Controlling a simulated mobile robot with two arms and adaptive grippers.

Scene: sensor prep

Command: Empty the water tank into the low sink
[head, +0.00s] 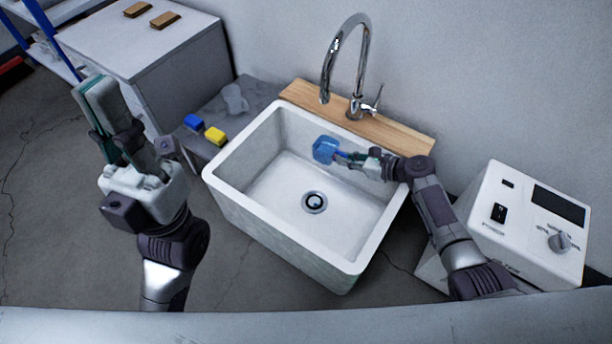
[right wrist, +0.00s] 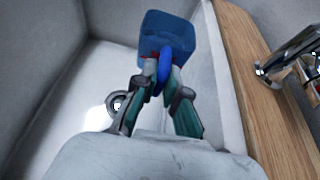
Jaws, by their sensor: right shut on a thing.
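The blue water tank (head: 325,149) is held above the back part of the white low sink (head: 237,198), inside its rim outline. My right gripper (head: 345,157) is shut on the tank's darker blue handle. In the right wrist view the tank (right wrist: 165,32) lies beyond the fingertips (right wrist: 162,82), with the handle between them. Its opening and any water in it cannot be made out. The sink's drain (head: 314,202) shows uncovered. My left gripper (head: 98,95) is raised over the floor left of the sink, away from it; its finger gap is unclear.
A chrome faucet (head: 345,60) stands on a wooden board (head: 400,133) behind the sink. A white machine with a dial (head: 530,220) stands at the right. A white cabinet (head: 130,50) stands further back.

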